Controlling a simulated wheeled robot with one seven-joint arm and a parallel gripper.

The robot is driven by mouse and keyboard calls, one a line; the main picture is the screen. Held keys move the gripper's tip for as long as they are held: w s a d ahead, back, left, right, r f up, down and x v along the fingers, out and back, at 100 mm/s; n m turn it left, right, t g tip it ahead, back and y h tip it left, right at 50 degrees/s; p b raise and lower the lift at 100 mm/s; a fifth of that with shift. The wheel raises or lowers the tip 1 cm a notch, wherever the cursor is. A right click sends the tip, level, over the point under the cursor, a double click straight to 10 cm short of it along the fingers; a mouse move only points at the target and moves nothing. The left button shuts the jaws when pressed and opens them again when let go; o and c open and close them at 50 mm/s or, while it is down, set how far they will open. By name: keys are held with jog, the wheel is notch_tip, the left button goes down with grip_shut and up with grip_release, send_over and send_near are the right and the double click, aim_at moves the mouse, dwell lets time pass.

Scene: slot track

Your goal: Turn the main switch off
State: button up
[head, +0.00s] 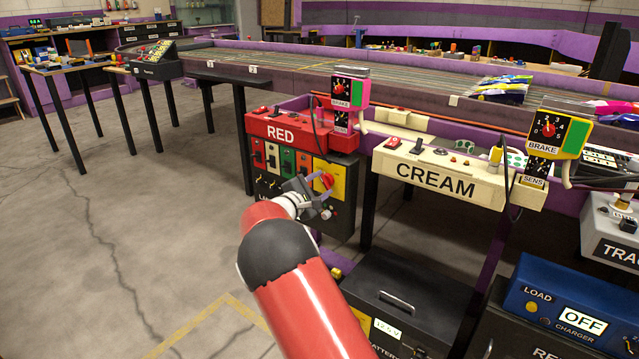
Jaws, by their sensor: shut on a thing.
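A red rotary knob (326,180) sits on a yellow plate (338,172) at the right of a dark switch panel (262,186), under the box marked RED; I take it to be the main switch. My gripper (319,190) is at this knob, at the end of my red arm, and is shut on it. The fingers cover part of the knob and the panel lettering, so I cannot read its setting. Smaller switches on red, green and white plates are to the left on the same panel.
The RED box (283,131) is just above my gripper, and the CREAM box (437,181) is to the right. A black battery box (400,285) and a blue charger (560,300) reading OFF stand low at right.

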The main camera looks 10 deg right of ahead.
jog(key=shift+n+p, duration=0.3)
jog(key=shift+n, duration=0.4)
jog(key=o, duration=1)
jog(key=v, duration=0.8)
jog(key=shift+d, duration=0.1)
